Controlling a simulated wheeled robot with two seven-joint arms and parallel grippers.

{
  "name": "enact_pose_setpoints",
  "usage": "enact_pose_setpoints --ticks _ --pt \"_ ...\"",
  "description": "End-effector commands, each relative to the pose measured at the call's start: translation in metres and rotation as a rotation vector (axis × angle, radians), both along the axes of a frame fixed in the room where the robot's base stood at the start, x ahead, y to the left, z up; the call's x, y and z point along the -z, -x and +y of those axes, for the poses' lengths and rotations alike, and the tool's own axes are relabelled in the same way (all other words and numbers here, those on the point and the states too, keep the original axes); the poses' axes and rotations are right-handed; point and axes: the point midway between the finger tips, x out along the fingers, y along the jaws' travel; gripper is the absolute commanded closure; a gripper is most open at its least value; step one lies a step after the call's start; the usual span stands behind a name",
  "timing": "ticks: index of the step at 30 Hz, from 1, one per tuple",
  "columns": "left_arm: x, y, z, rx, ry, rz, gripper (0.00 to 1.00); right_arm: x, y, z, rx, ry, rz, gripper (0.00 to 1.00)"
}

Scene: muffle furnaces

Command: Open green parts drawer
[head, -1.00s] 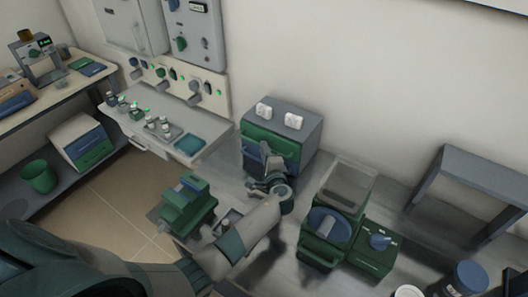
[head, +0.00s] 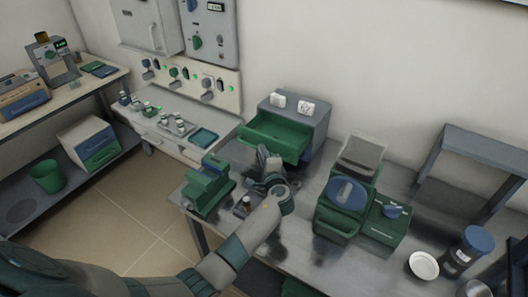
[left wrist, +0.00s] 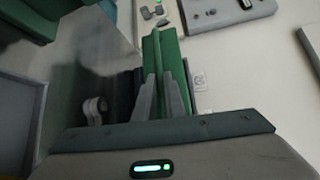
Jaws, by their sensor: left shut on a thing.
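The grey drawer cabinet (head: 312,122) stands on the workbench against the wall. Its green parts drawer (head: 282,133) is pulled out towards me, and its empty-looking inside shows from above. My left gripper (head: 264,155) is at the drawer's front and shut on its handle, which the fingers hide. In the left wrist view the two fingers (left wrist: 163,88) close at the green drawer (left wrist: 160,48). My right gripper is not in view.
Two white labelled blocks (head: 292,104) sit on the cabinet top. A green device (head: 206,188) stands to the left, and a green machine with a blue disc (head: 345,196) to the right. A white bowl (head: 424,265) and a blue-lidded jar (head: 472,248) are at the right.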

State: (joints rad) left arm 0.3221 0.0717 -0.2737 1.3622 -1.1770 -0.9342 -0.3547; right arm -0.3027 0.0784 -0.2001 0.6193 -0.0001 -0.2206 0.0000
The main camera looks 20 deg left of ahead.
Motion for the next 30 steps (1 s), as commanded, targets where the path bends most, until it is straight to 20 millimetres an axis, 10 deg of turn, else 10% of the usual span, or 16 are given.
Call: enact_pose_setpoints --ticks 8,11,30 --pt "-0.002 0.000 0.000 0.000 -0.001 -0.003 1.00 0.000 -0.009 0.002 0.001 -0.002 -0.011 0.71" --pt "-0.002 0.000 0.000 0.000 -0.001 -0.003 0.71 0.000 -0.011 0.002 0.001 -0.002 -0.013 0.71" --pt "-0.003 0.017 -0.014 0.001 0.001 -0.006 0.71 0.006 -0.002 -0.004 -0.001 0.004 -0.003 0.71"
